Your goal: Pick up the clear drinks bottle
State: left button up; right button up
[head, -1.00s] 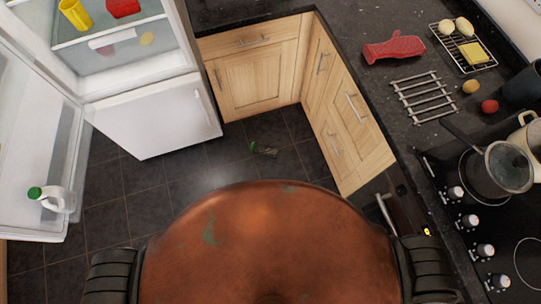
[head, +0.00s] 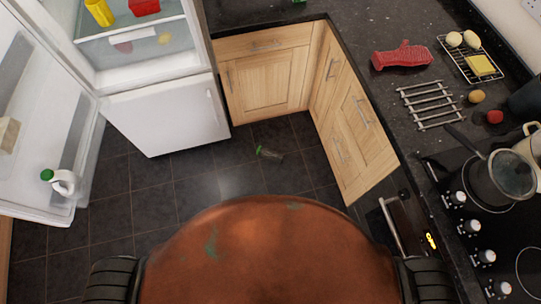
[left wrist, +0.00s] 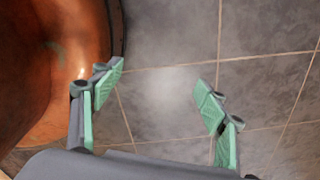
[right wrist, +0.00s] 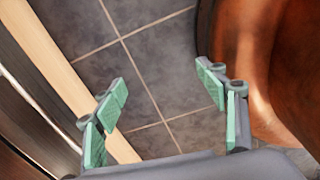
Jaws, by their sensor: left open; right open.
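A clear bottle with a green cap (head: 270,154) lies on its side on the dark tiled floor in the head view, in front of the wooden cabinets. Neither wrist view shows it. My left gripper (left wrist: 155,85) is open and empty above bare floor tiles in the left wrist view, beside my copper-coloured body. My right gripper (right wrist: 162,82) is open and empty above the floor in the right wrist view, between my body and a wooden front. Neither gripper shows in the head view.
An open fridge (head: 165,115) stands at the left, its door (head: 28,125) holding a white green-capped jug (head: 62,182). Wooden cabinets (head: 265,85) form a corner behind the bottle. The counter at right bears a red oven mitt (head: 403,56), a rack (head: 428,104) and a pan (head: 503,176). The floor around the bottle is clear.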

aim_at(269, 154)
jog(key=u, duration=0.05)
jog(key=k, duration=0.45)
jog(key=u, duration=0.9)
jog(key=i, duration=0.9)
jog(key=z, duration=0.4)
jog(key=i, duration=0.7)
jog(key=z, duration=0.7)
